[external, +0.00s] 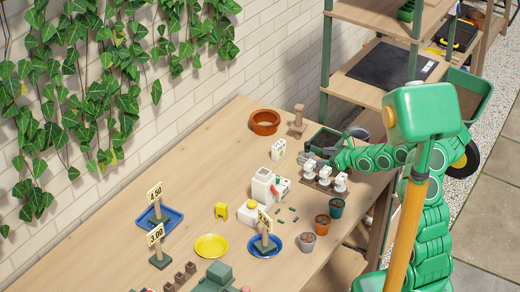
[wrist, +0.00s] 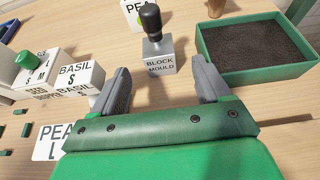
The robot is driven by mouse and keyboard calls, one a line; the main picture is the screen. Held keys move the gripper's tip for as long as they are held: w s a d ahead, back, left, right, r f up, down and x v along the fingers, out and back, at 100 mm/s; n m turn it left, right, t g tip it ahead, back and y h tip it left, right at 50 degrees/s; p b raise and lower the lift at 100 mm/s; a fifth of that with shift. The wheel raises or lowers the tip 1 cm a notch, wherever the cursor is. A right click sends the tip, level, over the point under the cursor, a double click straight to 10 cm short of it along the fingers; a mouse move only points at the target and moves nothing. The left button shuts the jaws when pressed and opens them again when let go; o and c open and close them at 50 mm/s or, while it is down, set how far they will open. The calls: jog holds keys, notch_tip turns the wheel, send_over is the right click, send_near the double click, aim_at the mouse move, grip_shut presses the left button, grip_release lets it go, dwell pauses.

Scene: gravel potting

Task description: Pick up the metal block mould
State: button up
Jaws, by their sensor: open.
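The metal block mould (wrist: 161,56) stands upright in the wrist view, a grey block lettered "BLOCK MOULD" with a black knob handle (wrist: 151,17) on top. My gripper (wrist: 160,66) is open, its two grey fingers apart and nothing held between them. The mould shows just beyond the fingertips, roughly centred in the gap; I see no contact. In the external view my gripper (external: 327,160) is low over the right part of the table, and the mould is too small and crowded there to tell apart.
A green tray of dark soil (wrist: 262,75) stands close right of the mould. White boxes lettered "BASIL" (wrist: 80,77) and "SEED DROPPER" (wrist: 38,80) stand left. A terracotta dish (external: 265,128) and small pots (external: 322,226) are also on the table (external: 195,170). Its middle back is clear.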

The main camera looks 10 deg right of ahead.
aim_at(307, 158)
jog(key=shift+f+x, duration=0.25)
jog(key=shift+x, duration=3.65)
jog(key=shift+s+f, duration=0.1)
jog(key=c, duration=1.2)
